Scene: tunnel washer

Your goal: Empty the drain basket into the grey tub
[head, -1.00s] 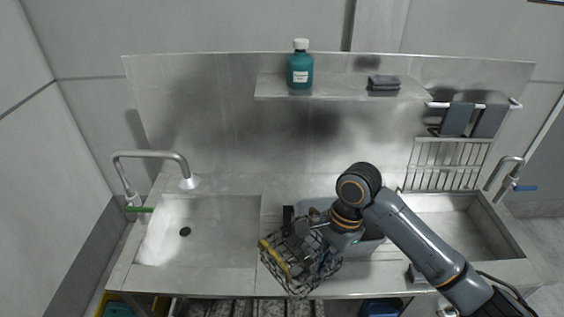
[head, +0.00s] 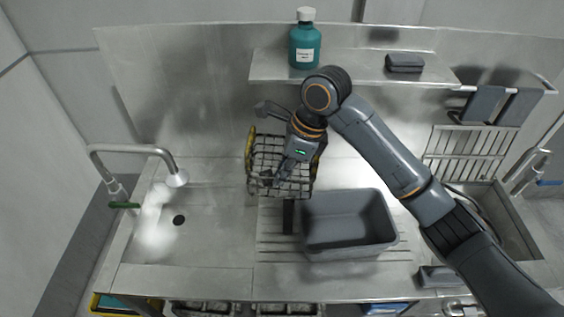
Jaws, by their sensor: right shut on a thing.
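The drain basket (head: 265,155), a dark wire basket with yellow on its sides, is held up behind and left of the tub. My right gripper (head: 274,184) is shut on it, with the arm reaching in from the right. The basket looks tilted; I cannot make out whether anything is inside it. The grey tub (head: 345,245) stands upright on the ribbed drainboard, right of and in front of the basket. Its inside looks empty. My left gripper is not in view.
A left sink (head: 205,225) has a curved faucet (head: 135,150) with white haze under it. A small dark upright piece (head: 289,215) stands left of the tub. A shelf (head: 350,76) behind holds a teal bottle (head: 305,45) and a dark folded item (head: 404,63).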

